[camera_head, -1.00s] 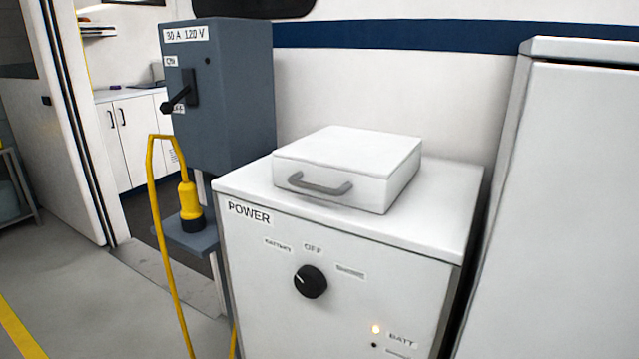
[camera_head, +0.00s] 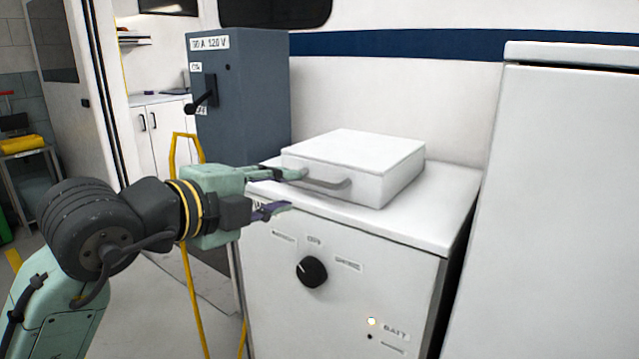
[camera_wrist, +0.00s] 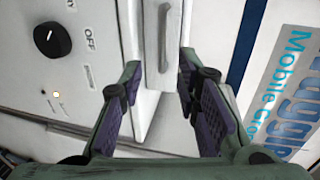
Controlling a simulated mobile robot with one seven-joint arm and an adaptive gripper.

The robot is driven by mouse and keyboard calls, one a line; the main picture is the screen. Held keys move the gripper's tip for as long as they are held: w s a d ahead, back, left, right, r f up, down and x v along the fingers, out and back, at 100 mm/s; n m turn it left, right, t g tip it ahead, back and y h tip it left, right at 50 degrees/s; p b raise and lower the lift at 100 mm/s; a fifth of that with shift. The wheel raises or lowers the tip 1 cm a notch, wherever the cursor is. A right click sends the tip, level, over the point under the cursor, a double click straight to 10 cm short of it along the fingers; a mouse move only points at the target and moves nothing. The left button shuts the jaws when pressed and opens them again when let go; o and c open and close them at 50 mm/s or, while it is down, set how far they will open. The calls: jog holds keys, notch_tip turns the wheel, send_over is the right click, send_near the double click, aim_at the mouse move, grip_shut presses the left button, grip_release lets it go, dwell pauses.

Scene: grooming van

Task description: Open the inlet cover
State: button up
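The inlet cover (camera_head: 355,150) appears to be the white, box-shaped lid on top of the white POWER cabinet (camera_head: 400,225). It sits shut, with a grey bar handle (camera_head: 325,185) on its front face. My gripper (camera_head: 294,190) is open at the left end of the handle, its two fingers apart and empty. In the wrist view the handle (camera_wrist: 165,40) lies ahead of my gripper (camera_wrist: 160,62), between the lines of the two purple-padded fingers. Whether a finger touches the handle, I cannot tell.
A black knob (camera_head: 312,271) is on the cabinet front. A tall white cabinet (camera_head: 570,200) stands close on the right. Space above the cover is clear.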

aim_at(314, 183)
jog(key=p+x, duration=0.1)
jog(key=x, duration=0.8)
jog(key=shift+w+d+r+p, duration=0.1)
jog(key=shift+w+d+p, duration=0.15)
jog(key=shift+w+p, duration=0.1)
jog(key=shift+c, duration=0.5)
grip_shut()
